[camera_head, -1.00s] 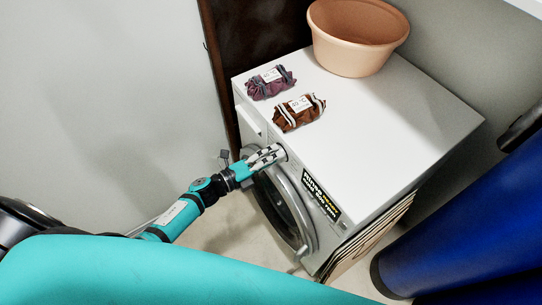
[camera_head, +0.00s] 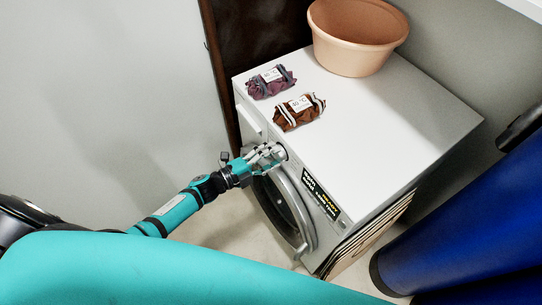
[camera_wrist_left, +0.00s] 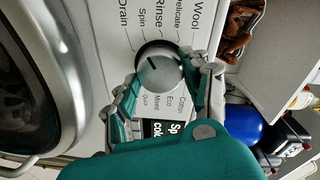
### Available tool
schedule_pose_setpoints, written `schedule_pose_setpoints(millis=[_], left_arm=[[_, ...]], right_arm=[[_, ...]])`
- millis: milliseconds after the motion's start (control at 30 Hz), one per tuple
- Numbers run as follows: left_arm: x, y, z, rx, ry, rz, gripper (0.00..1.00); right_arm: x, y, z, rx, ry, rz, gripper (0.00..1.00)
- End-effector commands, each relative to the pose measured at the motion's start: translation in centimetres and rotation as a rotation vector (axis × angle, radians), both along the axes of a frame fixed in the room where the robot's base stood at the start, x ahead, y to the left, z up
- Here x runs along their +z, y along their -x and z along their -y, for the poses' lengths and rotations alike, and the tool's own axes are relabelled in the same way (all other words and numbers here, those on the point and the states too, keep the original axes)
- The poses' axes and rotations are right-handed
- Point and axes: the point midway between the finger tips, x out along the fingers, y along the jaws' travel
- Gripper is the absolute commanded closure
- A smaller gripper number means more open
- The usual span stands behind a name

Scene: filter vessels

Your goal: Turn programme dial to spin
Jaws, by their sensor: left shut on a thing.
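The programme dial (camera_wrist_left: 160,72) is a round silver knob on the white washing machine's front panel. Its dark pointer mark slants up and left in the left wrist view, towards the printed Spin label (camera_wrist_left: 143,18). Drain, Rinse, Delicate and Wool are printed around it, with more labels below. My left gripper (camera_head: 268,155) is at the top front of the washing machine (camera_head: 390,135). In the left wrist view its fingers (camera_wrist_left: 167,78) are shut on the dial from both sides. In the head view the hand mostly hides the dial. My right gripper is out of view.
A purple bundle (camera_head: 271,83) and a brown bundle (camera_head: 300,112) lie on top, with a peach basin (camera_head: 358,38) behind. A dark panel (camera_head: 250,35) stands beside the machine.

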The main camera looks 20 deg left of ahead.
Motion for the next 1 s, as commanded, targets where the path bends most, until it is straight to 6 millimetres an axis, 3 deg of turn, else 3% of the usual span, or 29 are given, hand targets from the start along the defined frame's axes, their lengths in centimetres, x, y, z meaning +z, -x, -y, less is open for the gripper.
schedule_pose_setpoints(millis=[300,333,500,833,1000], left_arm=[[0.0,0.0,-0.1,0.003,-0.001,-0.001,0.84],[0.0,0.0,-0.1,0.002,-0.001,-0.001,0.48],[0.0,0.0,-0.1,0.002,-0.001,0.000,0.28],[0.0,0.3,-0.3,0.001,-0.002,0.000,0.28],[0.1,2.3,-1.9,0.000,-0.003,-0.003,0.28]], right_arm=[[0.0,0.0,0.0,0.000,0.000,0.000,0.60],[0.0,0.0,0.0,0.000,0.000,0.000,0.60],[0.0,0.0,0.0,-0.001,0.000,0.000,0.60],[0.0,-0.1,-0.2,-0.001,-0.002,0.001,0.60],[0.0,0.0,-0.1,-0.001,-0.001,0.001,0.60]])
